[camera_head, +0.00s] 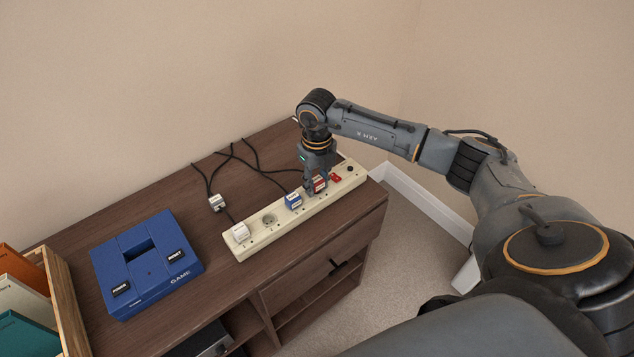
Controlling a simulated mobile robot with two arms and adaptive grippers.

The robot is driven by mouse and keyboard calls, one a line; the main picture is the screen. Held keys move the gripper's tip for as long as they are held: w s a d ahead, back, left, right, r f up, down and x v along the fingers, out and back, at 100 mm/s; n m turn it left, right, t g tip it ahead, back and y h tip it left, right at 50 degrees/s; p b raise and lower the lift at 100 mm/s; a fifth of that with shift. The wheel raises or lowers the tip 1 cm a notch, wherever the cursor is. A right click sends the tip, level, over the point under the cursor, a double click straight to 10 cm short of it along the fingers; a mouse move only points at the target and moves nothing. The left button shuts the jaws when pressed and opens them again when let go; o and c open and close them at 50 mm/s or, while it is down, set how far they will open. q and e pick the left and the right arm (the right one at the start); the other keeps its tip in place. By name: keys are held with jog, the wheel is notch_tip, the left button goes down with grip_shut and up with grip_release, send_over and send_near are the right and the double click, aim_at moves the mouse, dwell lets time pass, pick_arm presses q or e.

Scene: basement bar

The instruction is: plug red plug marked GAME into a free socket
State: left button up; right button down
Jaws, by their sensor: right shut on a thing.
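My right gripper (316,190) points down over the right part of the cream power strip (258,246). It is shut on the red plug (321,184), which has a pale label too small to read. The plug is at the strip, beyond the blue plug; I cannot tell whether it is seated in a socket or just above one. An empty round socket (268,219) shows between a white plug (240,232) at the strip's near left end and the blue plug (293,200). My left gripper is not in view.
A loose white plug (216,202) lies on the brown cabinet (215,290) behind the strip, among black cables (233,156). A blue game console (148,264) sits at left, beside a wooden crate (65,300). A red switch (335,177) is near the strip's right end.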

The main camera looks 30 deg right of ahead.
jog(key=shift+s+a+f, duration=0.1)
jog(key=shift+s+f, duration=0.2)
jog(key=shift+f, duration=0.2)
jog(key=c, duration=1.1)
grip_release()
jog(key=shift+o, duration=0.9)
jog(key=shift+w+f, duration=0.15)
jog(key=shift+w, duration=0.05)
jog(key=shift+r, duration=0.25)
jog(key=shift+w+r, duration=0.1)
jog(key=shift+r, duration=0.15)
notch_tip(320, 180, up, 12)
jog(key=shift+f, duration=0.25)
